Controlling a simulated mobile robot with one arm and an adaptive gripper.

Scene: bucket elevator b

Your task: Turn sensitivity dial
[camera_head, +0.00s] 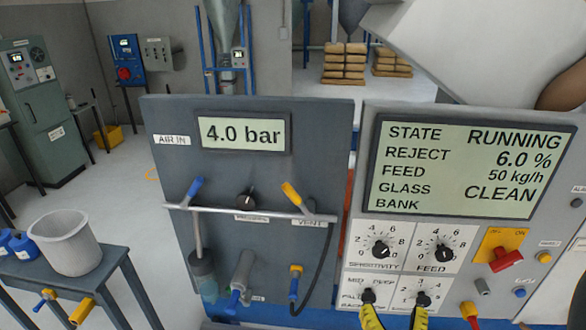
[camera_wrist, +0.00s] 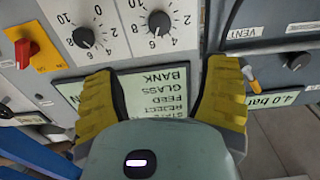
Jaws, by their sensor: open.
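The sensitivity dial (camera_head: 380,250) is a black knob on a white scale plate, below the display on the right-hand panel. In the upside-down wrist view it is the right-hand knob (camera_wrist: 159,22) at the top. The similar feed dial (camera_head: 443,252) sits to its right in the head view and also shows in the wrist view (camera_wrist: 84,37). My gripper (camera_head: 395,317) has yellow fingers spread open and empty, at the bottom of the head view, below the sensitivity dial. In the wrist view the open fingers (camera_wrist: 162,72) lie across the display area, apart from the dial. The dial's exact setting is unclear.
The display (camera_head: 465,168) reads RUNNING. A red switch (camera_head: 505,258) is right of the feed dial. Two lower knobs sit close to my fingers. The left panel (camera_head: 215,180) carries a 4.0 bar gauge, a horizontal rail and hoses. A bucket (camera_head: 66,242) stands on a side table.

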